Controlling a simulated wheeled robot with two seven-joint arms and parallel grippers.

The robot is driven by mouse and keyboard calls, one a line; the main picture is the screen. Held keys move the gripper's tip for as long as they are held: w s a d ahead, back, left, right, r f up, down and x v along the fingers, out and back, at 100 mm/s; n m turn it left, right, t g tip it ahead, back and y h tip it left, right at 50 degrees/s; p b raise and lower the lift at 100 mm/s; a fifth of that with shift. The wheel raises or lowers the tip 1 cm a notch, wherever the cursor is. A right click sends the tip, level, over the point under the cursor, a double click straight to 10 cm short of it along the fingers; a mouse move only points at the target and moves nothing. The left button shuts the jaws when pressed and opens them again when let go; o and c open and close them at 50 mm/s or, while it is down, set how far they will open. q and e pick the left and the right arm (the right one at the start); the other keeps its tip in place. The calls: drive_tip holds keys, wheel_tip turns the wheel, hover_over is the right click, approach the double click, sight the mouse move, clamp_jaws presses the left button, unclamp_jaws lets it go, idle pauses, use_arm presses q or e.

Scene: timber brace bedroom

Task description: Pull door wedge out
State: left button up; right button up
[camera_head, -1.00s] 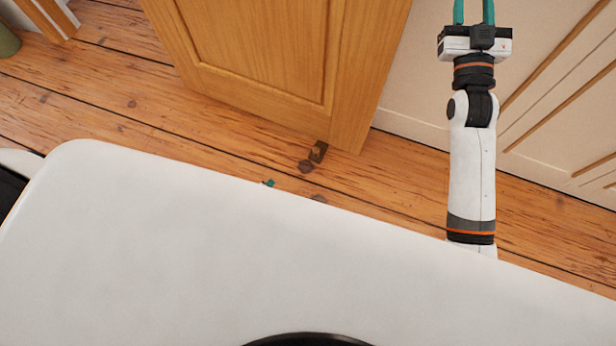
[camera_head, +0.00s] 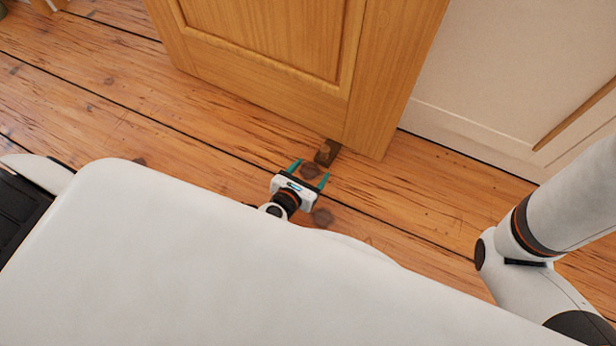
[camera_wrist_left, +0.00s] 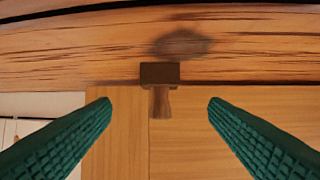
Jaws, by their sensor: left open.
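The door wedge (camera_head: 327,152) is a small dark brown block on the floor at the bottom edge of the wooden door (camera_head: 270,60), near its right corner. In the left wrist view the wedge (camera_wrist_left: 160,73) has a narrower knob-like part and lies centred between the fingertips, apart from both. My left gripper (camera_head: 311,170) is open and empty, low over the floor, with its teal fingers pointing at the wedge. Whether the fingertips reach beside the wedge is hard to tell. My right gripper is out of view; only its white arm shows at the right.
The door stands over a plank floor (camera_head: 440,190) with dark knots. A pale panelled wall (camera_head: 480,70) rises right of the door. The floor left of the wedge is clear. My white body covers the lower part of the head view.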

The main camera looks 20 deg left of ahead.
sight(321, 163)
use_arm(q)
drive_tip(key=b+x, duration=0.5)
drive_tip(key=x, duration=0.4)
drive_tip(key=shift+f, duration=0.25)
drive_tip(key=shift+w+f+b, duration=0.15)
drive_tip(key=shift+w+b, duration=0.15)
drive_tip(key=shift+w, duration=0.4)
drive_tip(key=c, duration=1.1)
drive_tip(key=shift+o, duration=0.2)
drive_tip(key=shift+s, duration=0.2)
drive_tip(key=shift+s+a+p, duration=0.15)
drive_tip(key=shift+s+p, duration=0.2)
drive_tip(key=shift+s, duration=1)
drive_tip(key=shift+s+a+p, duration=0.15)
drive_tip(key=shift+s+p, duration=0.2)
drive_tip(key=shift+s, duration=0.95)
